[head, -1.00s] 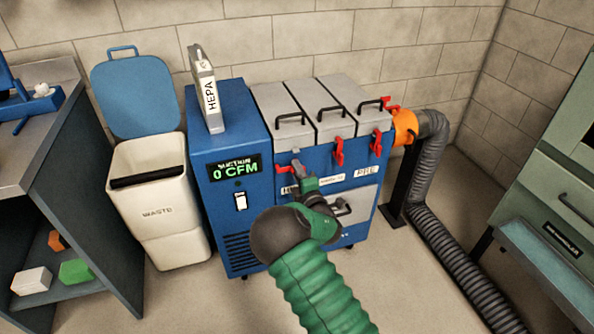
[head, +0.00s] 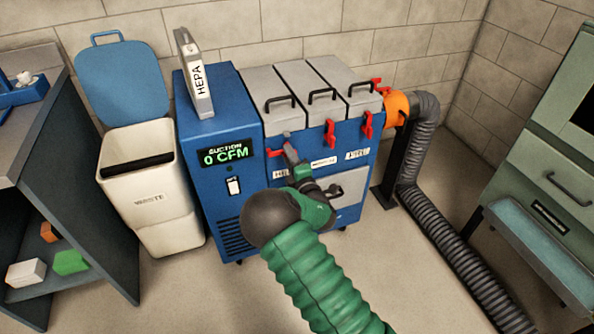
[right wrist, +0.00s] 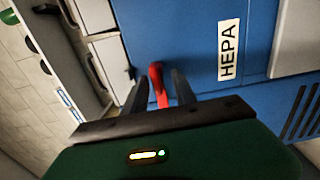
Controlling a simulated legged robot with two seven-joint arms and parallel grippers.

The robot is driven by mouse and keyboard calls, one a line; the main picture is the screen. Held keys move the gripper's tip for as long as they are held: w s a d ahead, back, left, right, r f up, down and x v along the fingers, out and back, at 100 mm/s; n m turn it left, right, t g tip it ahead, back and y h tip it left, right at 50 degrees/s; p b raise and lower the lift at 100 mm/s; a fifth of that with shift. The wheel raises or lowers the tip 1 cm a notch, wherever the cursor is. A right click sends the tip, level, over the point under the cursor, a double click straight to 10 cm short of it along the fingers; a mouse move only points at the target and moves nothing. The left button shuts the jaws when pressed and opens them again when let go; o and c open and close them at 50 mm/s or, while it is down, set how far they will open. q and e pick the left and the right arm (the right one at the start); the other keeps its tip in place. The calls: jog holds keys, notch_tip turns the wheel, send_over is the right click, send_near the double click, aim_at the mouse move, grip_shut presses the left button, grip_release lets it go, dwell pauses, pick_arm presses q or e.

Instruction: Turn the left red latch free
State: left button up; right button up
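The left red latch (head: 274,153) is on the blue unit's front, below the left grey lid (head: 270,85). It lies sideways, pointing left, while the middle red latch (head: 330,134) and right red latch (head: 367,125) hang down. My right gripper (head: 288,146) is at the left latch and hides part of it. In the right wrist view the red latch (right wrist: 157,88) stands between the two dark fingers of my right gripper (right wrist: 157,80), with narrow gaps beside it; the gripper looks open around it. My left gripper is not in view.
The blue unit (head: 220,120) carries a HEPA filter (head: 196,80) on top and reads 0 CFM. A white waste bin (head: 150,200) stands left of it. An orange collar (head: 396,108) and grey hose (head: 450,240) are on the right. A green cabinet (head: 545,150) stands far right.

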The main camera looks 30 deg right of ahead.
jog(key=p+v, duration=0.3)
jog(key=v, duration=1.2)
jog(key=shift+s+a, duration=0.25)
jog(key=shift+s, duration=0.05)
jog(key=shift+d, duration=0.1)
jog(key=s+a+f+m+g+y, duration=0.1)
jog(key=s+a+f+m+g, duration=0.2)
jog(key=a+f+m+g, duration=0.55)
jog(key=s+a+r+m+g+y, duration=0.2)
jog(key=s+a+r+m+g, duration=0.15)
jog(key=s, duration=0.35)
jog(key=s+a+r+m+g+y, duration=0.1)
jog(key=s+a+r+m+g, duration=0.2)
jog(key=s+a, duration=0.3)
jog(key=w+p+v, duration=0.2)
jog(key=p+v, duration=1)
jog(key=p, duration=0.1)
jog(key=w+r+p+v, duration=0.1)
jog(key=w+p+v, duration=0.2)
jog(key=p+v, duration=1)
jog(key=shift+d, duration=0.45)
